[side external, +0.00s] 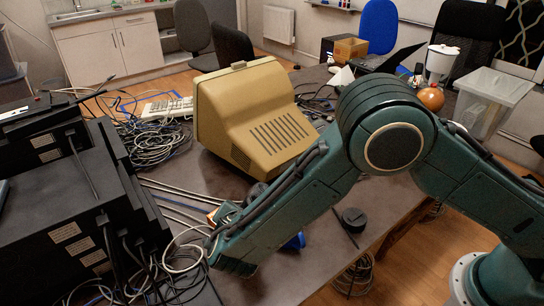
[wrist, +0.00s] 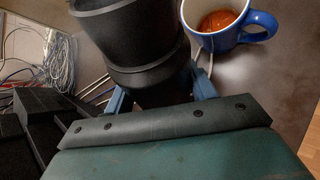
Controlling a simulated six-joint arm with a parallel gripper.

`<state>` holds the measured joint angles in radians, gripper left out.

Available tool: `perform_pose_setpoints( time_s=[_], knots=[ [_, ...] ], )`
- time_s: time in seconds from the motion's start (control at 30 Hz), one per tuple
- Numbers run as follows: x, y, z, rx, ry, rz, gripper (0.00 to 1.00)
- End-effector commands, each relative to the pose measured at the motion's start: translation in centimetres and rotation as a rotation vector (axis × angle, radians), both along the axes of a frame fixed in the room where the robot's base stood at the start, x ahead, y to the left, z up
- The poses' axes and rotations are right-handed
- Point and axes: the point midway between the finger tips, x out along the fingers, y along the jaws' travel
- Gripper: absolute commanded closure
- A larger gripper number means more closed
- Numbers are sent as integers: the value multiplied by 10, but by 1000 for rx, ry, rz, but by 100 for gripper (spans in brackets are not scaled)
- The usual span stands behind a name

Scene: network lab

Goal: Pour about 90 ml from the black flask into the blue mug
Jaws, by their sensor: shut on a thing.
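The black flask (wrist: 135,45) fills the upper middle of the wrist view. My gripper (wrist: 160,92) is shut on its narrower part, with one blue finger on each side. The blue mug (wrist: 258,28) is right of the flask, with a pale inside and red-brown liquid in it. No stream shows between flask and mug, and the flask's tilt is hard to judge. In the side view, a bit of blue (side external: 295,242) behind my forearm looks like the mug. My forearm hides most of the gripper and flask there.
A beige monitor (side external: 255,120) stands behind my forearm. Black stacked equipment (side external: 70,220) is at the left, with tangled cables (side external: 150,140) beside it. A round black piece (side external: 353,219) lies on the table right of my forearm. Bare tabletop (side external: 310,275) shows at the front.

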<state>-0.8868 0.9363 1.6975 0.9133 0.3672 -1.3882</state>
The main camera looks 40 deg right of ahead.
Motion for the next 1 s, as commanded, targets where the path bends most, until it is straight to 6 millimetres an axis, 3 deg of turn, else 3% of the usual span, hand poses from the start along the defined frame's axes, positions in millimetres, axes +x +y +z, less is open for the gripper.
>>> perform_pose_setpoints(
  time_s=[1.0],
  knots=[
    [3,5,5,-435,110,6,86]
  ],
)
